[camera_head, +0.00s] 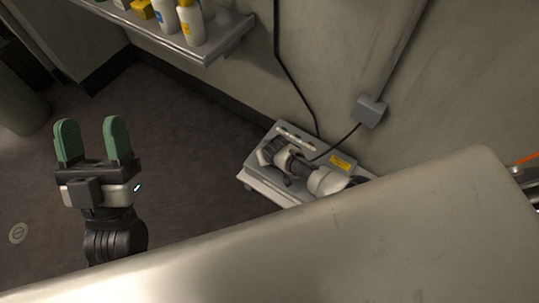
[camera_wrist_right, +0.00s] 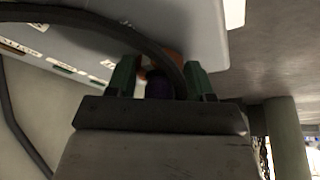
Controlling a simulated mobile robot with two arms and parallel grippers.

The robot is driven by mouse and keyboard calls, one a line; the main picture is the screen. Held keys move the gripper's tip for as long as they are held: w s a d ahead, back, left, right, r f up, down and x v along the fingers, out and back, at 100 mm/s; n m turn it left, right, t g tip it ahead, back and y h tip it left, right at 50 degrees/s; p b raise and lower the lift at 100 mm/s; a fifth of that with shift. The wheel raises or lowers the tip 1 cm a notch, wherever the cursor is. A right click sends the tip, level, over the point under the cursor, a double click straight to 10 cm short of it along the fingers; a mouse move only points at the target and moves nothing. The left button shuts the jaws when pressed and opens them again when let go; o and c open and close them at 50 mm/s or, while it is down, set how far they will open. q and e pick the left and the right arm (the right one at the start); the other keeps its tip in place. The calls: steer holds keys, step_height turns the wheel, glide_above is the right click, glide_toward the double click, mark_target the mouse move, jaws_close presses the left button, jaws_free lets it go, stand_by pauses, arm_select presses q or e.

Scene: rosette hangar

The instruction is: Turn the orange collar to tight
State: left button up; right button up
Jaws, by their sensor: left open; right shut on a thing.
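The orange collar (camera_wrist_right: 173,55) shows as a small dull orange patch between the green fingers of my right gripper (camera_wrist_right: 160,80) in the right wrist view. The gripper is shut on it; the fingers and a black cable hide most of it. A dark purple part (camera_wrist_right: 157,86) sits just below it. In the head view my right arm reaches over a grey unit (camera_head: 258,172) low by the wall, and its gripper covers the collar there. The collar's setting cannot be read. My left gripper (camera_head: 92,140) is open and empty, over the floor at left.
The black cable (camera_head: 338,145) runs from a grey wall box (camera_head: 370,110) to the unit. A shelf (camera_head: 222,44) with several bottles is at top. A broad pale surface (camera_head: 300,245) fills the front. Dark floor (camera_head: 180,140) between the left gripper and the unit is clear.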

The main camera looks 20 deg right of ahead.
steer(key=shift+a, duration=0.1)
steer(key=o, duration=0.9)
steer(key=shift+o, duration=0.2)
steer(key=shift+r, duration=0.1)
steer(key=shift+r, duration=0.15)
steer(key=p+v, duration=0.2)
steer(key=shift+s+r+p, duration=0.2)
steer(key=shift+r+p, duration=0.1)
arm_select(q)
steer(key=w+a+f+g+y+p, duration=0.1)
steer(key=w+f+g+y+p, duration=0.2)
steer(key=f+g, duration=0.7)
arm_select(e)
steer(key=shift+b+v, duration=0.7)
steer(key=shift+v, duration=0.5)
arm_select(q)
steer(key=s+a+f+g+y+p, duration=0.3)
steer(key=s+a+f+g, duration=0.1)
steer(key=s+f+g, duration=0.4)
steer(key=shift+s+f+n+g, duration=0.25)
steer(key=shift+n+g, duration=0.15)
steer(key=shift+g, duration=0.4)
arm_select(e)
steer(key=shift+v, duration=2.6)
